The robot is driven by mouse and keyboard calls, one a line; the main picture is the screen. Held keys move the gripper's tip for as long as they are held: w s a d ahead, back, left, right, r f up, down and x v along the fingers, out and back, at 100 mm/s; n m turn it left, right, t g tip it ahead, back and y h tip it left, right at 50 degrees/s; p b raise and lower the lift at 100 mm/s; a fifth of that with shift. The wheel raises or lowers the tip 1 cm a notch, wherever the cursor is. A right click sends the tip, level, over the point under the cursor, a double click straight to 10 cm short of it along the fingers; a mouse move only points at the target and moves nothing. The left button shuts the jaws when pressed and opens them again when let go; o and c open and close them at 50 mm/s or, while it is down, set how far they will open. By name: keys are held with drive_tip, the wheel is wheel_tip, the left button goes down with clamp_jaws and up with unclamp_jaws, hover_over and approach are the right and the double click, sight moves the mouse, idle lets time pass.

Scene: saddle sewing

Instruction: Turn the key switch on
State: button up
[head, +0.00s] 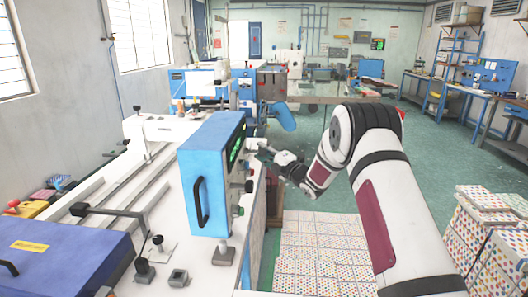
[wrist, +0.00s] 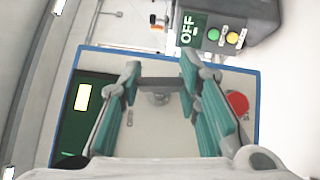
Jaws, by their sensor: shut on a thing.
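The key switch (wrist: 158,98) is on a pale panel with a blue border in the wrist view. A dark grey bar, seemingly its key handle (wrist: 160,83), lies crosswise between my fingertips. My gripper (wrist: 161,80) has teal-padded fingers on both sides of this bar and is shut on it. Small labels beside the switch are too blurred to read surely. A display (wrist: 188,30) above the panel reads OFF. In the head view, my gripper (head: 275,155) is at the right face of the blue control box (head: 212,170); the key is not clear there.
A red button (wrist: 237,103) is close to the right finger. A dark green screen (wrist: 82,125) with a yellow label is at left. Green (wrist: 213,34) and yellow (wrist: 232,38) buttons sit above. Patterned boxes (head: 490,235) stand on the floor at right.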

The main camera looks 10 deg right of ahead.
drive_tip(key=m+g+h+b, duration=0.1)
drive_tip(key=m+g, duration=0.2)
drive_tip(key=shift+w+m+g+h, duration=0.1)
drive_tip(key=shift+m+g+h, duration=0.2)
drive_tip(key=shift+m+g+b, duration=1.05)
drive_tip(key=shift+m+g, duration=0.25)
drive_tip(key=shift+g, duration=0.6)
drive_tip(key=o, duration=1.2)
drive_tip(key=shift+c, duration=0.2)
drive_tip(key=v, duration=1.2)
